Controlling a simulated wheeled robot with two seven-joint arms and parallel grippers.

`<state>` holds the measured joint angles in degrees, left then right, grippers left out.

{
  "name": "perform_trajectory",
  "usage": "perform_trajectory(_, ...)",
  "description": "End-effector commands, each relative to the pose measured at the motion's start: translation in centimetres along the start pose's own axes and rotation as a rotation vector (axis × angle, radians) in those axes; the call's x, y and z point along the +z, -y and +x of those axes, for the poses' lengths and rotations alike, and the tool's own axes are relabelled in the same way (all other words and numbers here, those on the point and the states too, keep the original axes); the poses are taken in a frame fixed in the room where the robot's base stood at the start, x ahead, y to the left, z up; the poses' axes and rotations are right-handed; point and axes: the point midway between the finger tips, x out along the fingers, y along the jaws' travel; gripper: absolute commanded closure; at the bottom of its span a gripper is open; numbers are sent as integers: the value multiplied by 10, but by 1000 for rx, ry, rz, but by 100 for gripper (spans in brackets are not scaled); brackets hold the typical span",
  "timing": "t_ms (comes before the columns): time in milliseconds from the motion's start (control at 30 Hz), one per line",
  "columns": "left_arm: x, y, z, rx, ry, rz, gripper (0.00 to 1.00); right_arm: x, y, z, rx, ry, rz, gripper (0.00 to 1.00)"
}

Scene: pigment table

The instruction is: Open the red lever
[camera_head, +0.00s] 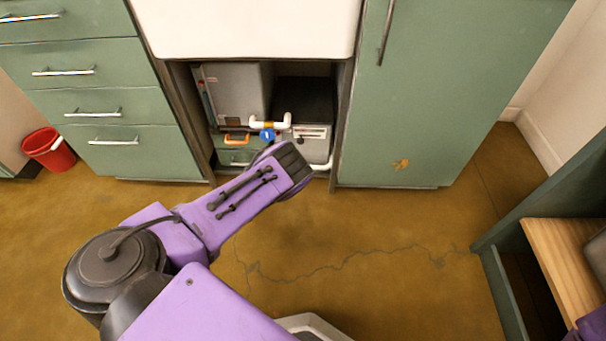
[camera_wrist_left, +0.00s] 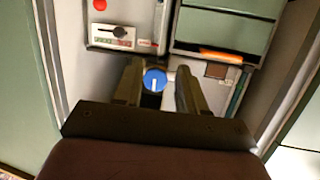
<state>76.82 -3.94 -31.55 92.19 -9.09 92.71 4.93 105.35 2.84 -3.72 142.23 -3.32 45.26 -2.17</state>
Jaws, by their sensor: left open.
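No lever that is clearly red shows. A blue round knob (camera_head: 267,135) with a white mark sits by a white pipe (camera_head: 268,123) in the open bay under the sink. An orange handle (camera_head: 237,140) is to its left. My left arm (camera_head: 240,205) reaches to the bay; its gripper's fingers are hidden in the head view. In the left wrist view my left gripper (camera_wrist_left: 158,78) is open, with the blue knob (camera_wrist_left: 155,80) seen between its fingers; contact cannot be told. The orange handle (camera_wrist_left: 220,57) and a red round spot (camera_wrist_left: 99,5) also show there. My right gripper is out of view.
Grey boxes (camera_head: 235,90) fill part of the bay. Green drawers (camera_head: 95,105) stand left of it and a green cabinet door (camera_head: 430,90) right. A red bin (camera_head: 50,150) is at far left. A wooden bench (camera_head: 560,255) is at right. The middle floor is clear.

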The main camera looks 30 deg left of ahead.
Motion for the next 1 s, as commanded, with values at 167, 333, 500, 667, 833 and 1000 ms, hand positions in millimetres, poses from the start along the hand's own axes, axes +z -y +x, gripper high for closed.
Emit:
perform_trajectory(167, 69, -48, 76, 231, -185, 19, 59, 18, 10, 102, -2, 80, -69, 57)
perform_trajectory(333, 80, -82, 98, 363, -261, 15, 59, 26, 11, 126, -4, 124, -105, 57)
perform_trajectory(500, 75, -92, 110, 388, -277, 10, 59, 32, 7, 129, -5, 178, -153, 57)
perform_trajectory(667, 70, -105, 143, 387, -278, 12, 59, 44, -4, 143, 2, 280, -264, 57)
perform_trajectory(833, 59, -116, 171, 384, -276, 11, 59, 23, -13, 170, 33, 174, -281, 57)
perform_trajectory(1000, 53, -123, 187, 384, -273, 12, 59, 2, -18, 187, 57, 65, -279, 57)
